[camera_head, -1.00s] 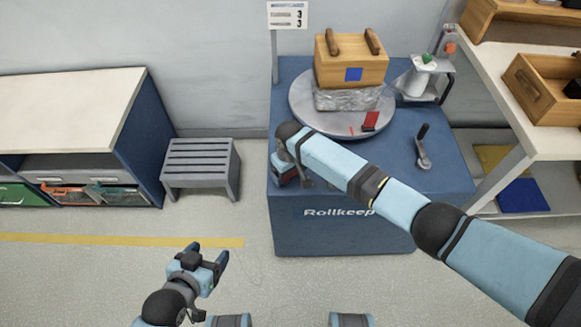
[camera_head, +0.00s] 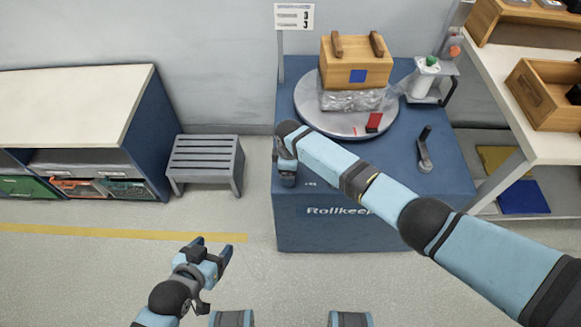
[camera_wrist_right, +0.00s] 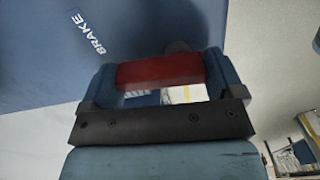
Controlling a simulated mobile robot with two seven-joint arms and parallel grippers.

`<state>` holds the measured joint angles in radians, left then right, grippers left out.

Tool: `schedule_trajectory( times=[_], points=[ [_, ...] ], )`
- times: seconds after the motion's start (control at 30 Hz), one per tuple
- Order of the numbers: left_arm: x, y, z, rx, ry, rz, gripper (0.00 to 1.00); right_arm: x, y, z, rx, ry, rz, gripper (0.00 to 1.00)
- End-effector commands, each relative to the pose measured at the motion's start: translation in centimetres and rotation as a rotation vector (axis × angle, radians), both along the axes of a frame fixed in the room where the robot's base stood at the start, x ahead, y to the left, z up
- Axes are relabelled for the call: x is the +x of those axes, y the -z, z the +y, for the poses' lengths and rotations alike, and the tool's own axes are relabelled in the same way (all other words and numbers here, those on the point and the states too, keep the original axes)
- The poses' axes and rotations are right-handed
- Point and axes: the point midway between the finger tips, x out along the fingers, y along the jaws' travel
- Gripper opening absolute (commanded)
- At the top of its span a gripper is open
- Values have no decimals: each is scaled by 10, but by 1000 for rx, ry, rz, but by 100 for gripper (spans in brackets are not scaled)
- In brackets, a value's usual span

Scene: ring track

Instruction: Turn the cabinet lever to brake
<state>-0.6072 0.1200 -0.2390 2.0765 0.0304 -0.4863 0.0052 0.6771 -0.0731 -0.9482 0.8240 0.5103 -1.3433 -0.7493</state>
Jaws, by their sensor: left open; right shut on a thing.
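The blue cabinet (camera_head: 400,215) stands in the middle of the head view. In the right wrist view a red lever handle (camera_wrist_right: 160,70) lies across between the two blue fingers of my right gripper (camera_wrist_right: 158,78), which is shut on it. A white BRAKE label (camera_wrist_right: 88,34) shows on the blue panel at upper left, apart from the handle. In the head view my right gripper (camera_head: 286,172) is at the cabinet's left front corner, and the lever is hidden there. My left gripper (camera_head: 210,255) is open and empty over the floor, left of the cabinet.
On the cabinet top are a round turntable (camera_head: 312,112) with a wooden box (camera_head: 345,65) and a crank handle (camera_head: 425,150). A grey slatted stool (camera_head: 207,158) stands to the left. A shelf (camera_head: 530,130) is at right. Floor in front is clear.

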Motion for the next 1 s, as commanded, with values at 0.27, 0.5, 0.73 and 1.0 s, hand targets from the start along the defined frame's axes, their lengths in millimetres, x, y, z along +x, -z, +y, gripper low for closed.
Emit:
schedule_trajectory(
  times=[0.27,0.5,0.73,1.0],
  points=[
    [0,-1,1,2,1,-1,68,0,0,3,2,-94,0,64],
    [0,-1,2,5,3,-1,68,0,0,3,2,-116,-1,64],
    [0,-1,2,5,3,-2,68,0,0,3,2,-117,-1,64],
    [0,-1,1,2,2,-1,68,0,0,3,1,-116,0,100]
  ],
)
